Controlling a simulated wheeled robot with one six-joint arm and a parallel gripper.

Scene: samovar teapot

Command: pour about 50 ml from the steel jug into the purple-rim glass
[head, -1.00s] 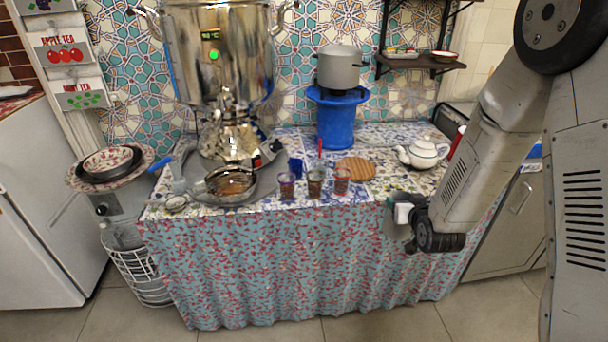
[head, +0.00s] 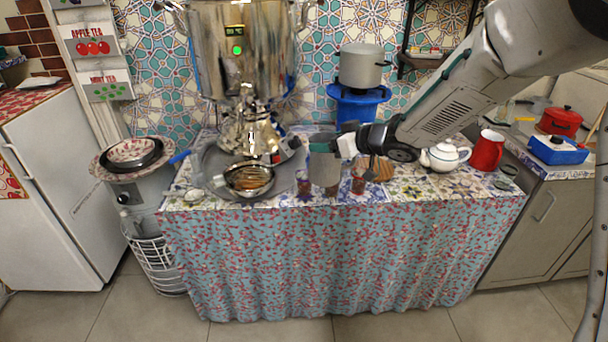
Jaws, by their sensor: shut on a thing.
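My gripper (head: 346,146) is shut on the grey steel jug (head: 325,168), which looks upright at the front of the table. Two small glasses show beside the jug: a left glass (head: 303,184) and a right glass (head: 359,185). The left one looks purplish at its rim, but it is too small to be sure. The jug hides the spot between them, where a third glass stood in the earlier view. I cannot tell whether the jug is above or in front of that spot. The jug's contents cannot be seen.
A large samovar (head: 243,50) stands behind a round metal tray (head: 212,160) with a strainer bowl (head: 249,180). A blue stove with a grey pot (head: 362,66) is behind the jug. A white teapot (head: 443,156) and red pitcher (head: 487,150) stand right.

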